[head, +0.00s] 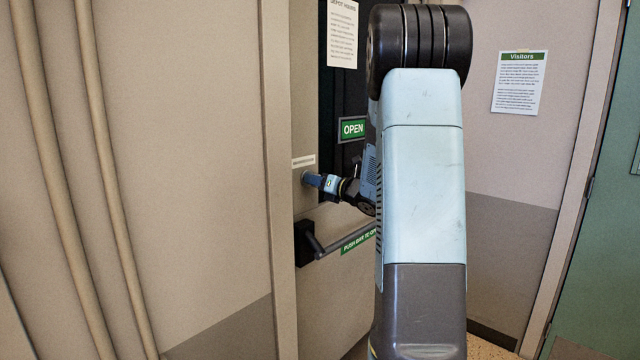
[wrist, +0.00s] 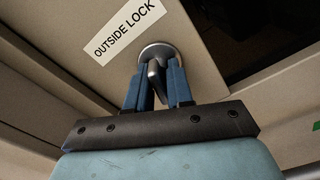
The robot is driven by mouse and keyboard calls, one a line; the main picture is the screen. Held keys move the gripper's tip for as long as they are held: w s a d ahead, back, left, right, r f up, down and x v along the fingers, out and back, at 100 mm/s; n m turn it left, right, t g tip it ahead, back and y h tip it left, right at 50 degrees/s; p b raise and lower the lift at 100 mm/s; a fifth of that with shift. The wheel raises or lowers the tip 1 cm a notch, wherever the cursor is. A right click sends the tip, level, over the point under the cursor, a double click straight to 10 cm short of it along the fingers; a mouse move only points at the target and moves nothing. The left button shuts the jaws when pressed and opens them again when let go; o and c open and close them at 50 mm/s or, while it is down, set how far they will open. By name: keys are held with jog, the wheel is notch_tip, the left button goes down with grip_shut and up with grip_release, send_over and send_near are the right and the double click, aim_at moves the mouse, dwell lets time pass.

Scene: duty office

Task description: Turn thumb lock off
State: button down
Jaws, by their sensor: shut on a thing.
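The thumb lock (wrist: 156,53) is a round metal plate with a small metal turn piece, on the door just below the "OUTSIDE LOCK" label (wrist: 124,29). My gripper (wrist: 156,80) is at the lock in the wrist view, its two blue fingers on either side of the turn piece and shut on it. The turn piece looks slightly tilted in that view. In the head view my gripper (head: 312,179) meets the door near its left edge, under the small white label (head: 303,161), and hides most of the lock.
A push bar (head: 335,238) with a black end mount runs across the door just below my gripper. An "OPEN" sign (head: 353,128) hangs on the dark door window. Vertical pipes (head: 100,150) run along the left wall. A "Visitors" notice (head: 518,82) is on the right wall.

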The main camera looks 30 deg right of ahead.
jog(key=shift+d+f, duration=0.15)
jog(key=shift+n, duration=1.9)
jog(key=c, duration=1.2)
grip_release()
jog(key=v, duration=0.9)
jog(key=shift+r, duration=0.25)
